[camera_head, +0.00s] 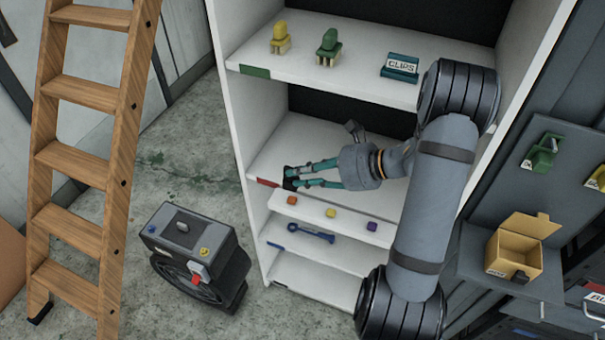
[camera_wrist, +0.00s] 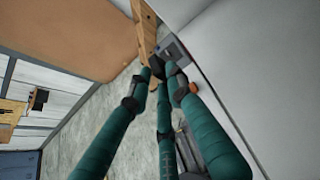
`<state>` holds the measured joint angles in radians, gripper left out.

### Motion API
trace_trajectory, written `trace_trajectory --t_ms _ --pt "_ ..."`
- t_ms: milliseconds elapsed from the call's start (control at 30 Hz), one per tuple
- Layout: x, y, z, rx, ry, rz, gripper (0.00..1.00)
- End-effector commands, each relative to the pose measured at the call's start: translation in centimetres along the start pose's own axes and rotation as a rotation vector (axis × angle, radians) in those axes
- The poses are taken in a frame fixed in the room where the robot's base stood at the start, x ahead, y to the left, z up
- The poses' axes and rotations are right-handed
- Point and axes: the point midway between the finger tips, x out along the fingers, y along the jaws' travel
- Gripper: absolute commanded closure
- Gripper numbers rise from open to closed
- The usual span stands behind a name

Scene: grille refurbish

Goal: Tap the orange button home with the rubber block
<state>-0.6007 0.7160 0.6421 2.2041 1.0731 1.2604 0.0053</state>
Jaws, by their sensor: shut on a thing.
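An orange button (camera_head: 292,200) sits at the left end of a row on a white shelf strip, beside a yellow button (camera_head: 331,213) and a purple button (camera_head: 371,226). My gripper (camera_head: 291,178) reaches left across the cabinet with its teal fingers shut on a small dark block, the rubber block (camera_head: 289,184). The block appears just above and left of the orange button in the head view; I cannot tell whether they touch. In the wrist view the dark block (camera_wrist: 158,66) is between the fingertips, partly hidden.
A black machine (camera_head: 165,238) stands on the floor left of the white cabinet, near a wooden ladder (camera_head: 85,150). The upper shelf holds yellow and green pieces and a clips box (camera_head: 400,68). A blue wrench (camera_head: 304,231) lies below the buttons. A yellow box (camera_head: 512,262) is at right.

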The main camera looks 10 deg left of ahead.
Motion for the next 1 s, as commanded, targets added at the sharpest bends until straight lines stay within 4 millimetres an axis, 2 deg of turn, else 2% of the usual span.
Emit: trace_trajectory --t_ms 133,467,567,800,1000 --pt "0.4 0.0 -0.8 0.0 0.0 0.0 1.0" --pt "0.3 0.0 -0.7 0.0 0.0 0.0 1.0" --pt "0.8 0.0 -1.6 0.0 0.0 0.0 1.0" --pt "2.9 -0.1 -5.1 0.0 0.0 -0.001 1.0" --pt "2.7 -0.1 -4.9 -0.001 0.002 0.0 1.0"
